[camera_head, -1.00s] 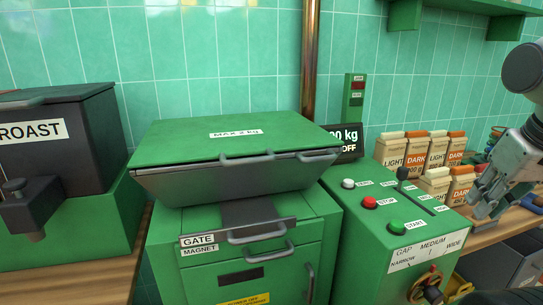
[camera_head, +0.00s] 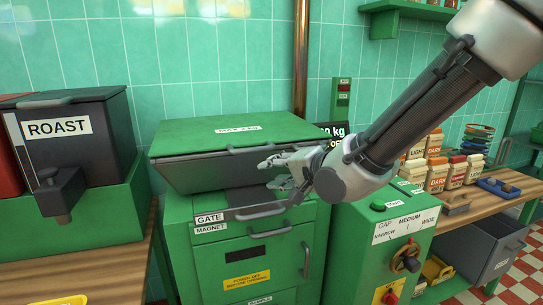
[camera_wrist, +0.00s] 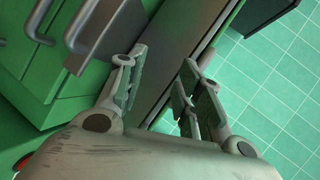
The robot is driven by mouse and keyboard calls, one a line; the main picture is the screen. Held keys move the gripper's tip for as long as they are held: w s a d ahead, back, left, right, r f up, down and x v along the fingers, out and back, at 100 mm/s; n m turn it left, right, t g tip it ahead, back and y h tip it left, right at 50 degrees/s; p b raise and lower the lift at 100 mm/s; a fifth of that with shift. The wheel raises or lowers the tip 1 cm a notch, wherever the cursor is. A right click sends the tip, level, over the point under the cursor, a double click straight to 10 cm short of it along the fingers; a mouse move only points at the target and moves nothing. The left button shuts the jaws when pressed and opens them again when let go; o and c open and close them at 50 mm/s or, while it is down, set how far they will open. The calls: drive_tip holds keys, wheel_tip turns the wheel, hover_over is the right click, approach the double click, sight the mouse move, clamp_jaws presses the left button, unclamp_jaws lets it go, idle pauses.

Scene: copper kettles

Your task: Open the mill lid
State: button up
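The mill lid (camera_head: 190,134) is a flat green panel with a "MAX 2 kg" label, lying closed on the dark hopper (camera_head: 205,174). A grey bar handle (camera_head: 250,149) is on its front edge. My gripper (camera_head: 268,174) is in front of the hopper's right part, just below the lid's front edge, its fingers pointing left. It is open and empty. In the wrist view my open fingers (camera_wrist: 164,58) spread on either side of a dark and green edge of the mill.
Below are the gate handle (camera_head: 260,211) and the green mill cabinet (camera_head: 250,255). Coffee bags (camera_head: 437,177) stand on the wooden bench (camera_head: 500,200).

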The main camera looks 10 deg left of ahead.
sight(257, 150)
drive_tip(key=w+a+r+m, duration=0.1)
drive_tip(key=a, duration=0.1)
drive_tip(key=w+a+r+m+t+y, duration=0.1)
drive_tip(key=w+a, duration=0.1)
drive_tip(key=w+a+r+m, duration=0.1)
drive_tip(key=w+a, duration=0.1)
drive_tip(key=a, duration=0.1)
drive_tip(key=shift+w+y, duration=0.25)
drive_tip(key=shift+y, duration=0.05)
clamp_jaws()
